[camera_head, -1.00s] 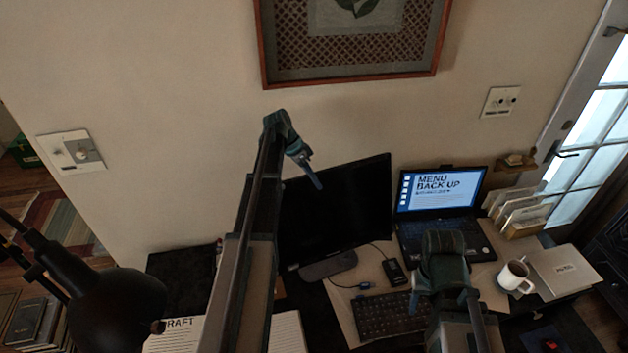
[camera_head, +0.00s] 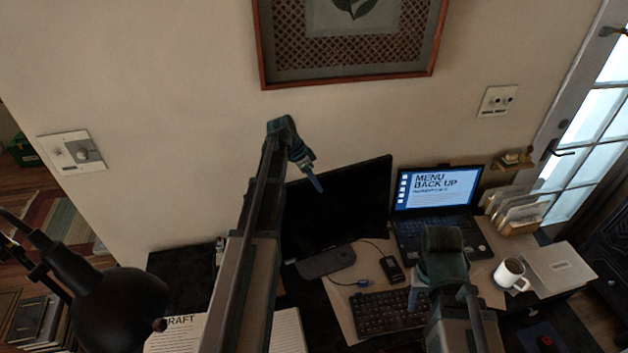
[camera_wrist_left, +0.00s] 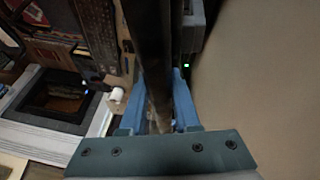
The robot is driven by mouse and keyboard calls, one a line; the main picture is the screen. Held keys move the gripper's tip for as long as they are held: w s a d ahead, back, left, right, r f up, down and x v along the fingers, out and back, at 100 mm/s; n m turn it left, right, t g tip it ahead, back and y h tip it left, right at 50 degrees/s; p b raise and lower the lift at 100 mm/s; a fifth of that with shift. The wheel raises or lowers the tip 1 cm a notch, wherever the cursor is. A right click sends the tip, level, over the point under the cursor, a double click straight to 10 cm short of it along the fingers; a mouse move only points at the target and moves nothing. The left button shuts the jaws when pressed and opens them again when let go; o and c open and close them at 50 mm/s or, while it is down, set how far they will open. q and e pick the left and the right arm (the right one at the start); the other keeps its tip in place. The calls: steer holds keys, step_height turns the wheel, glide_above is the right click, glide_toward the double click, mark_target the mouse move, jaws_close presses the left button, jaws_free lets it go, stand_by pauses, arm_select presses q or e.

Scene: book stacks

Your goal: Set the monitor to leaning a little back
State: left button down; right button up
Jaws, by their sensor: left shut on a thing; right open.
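The black monitor (camera_head: 345,215) stands on its base (camera_head: 325,262) on the desk, screen dark and facing me. My left gripper (camera_head: 312,178) reaches over from the left to the monitor's top edge. In the left wrist view its blue fingers (camera_wrist_left: 158,110) are shut on the monitor's dark edge (camera_wrist_left: 150,40), which runs between them. In the head view my left arm hides the left part of the monitor. My right gripper (camera_head: 418,290) is low over the desk near the keyboard, mostly hidden by its own arm; it holds nothing that I can see.
An open laptop (camera_head: 437,190) stands right of the monitor. A keyboard (camera_head: 385,312), a mouse (camera_head: 391,270) and a white mug (camera_head: 510,274) lie in front. A black lamp (camera_head: 118,305) is at the lower left. The wall (camera_head: 200,170) is close behind.

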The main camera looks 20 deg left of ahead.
arm_select(q)
steer(key=c, duration=0.6)
jaws_free()
steer(key=shift+c, duration=0.2)
steer(key=shift+r, duration=0.1)
steer(key=p+v, duration=0.7)
steer(key=shift+s+a+r, duration=0.1)
steer(key=shift+r, duration=0.1)
steer(key=shift+f, duration=0.1)
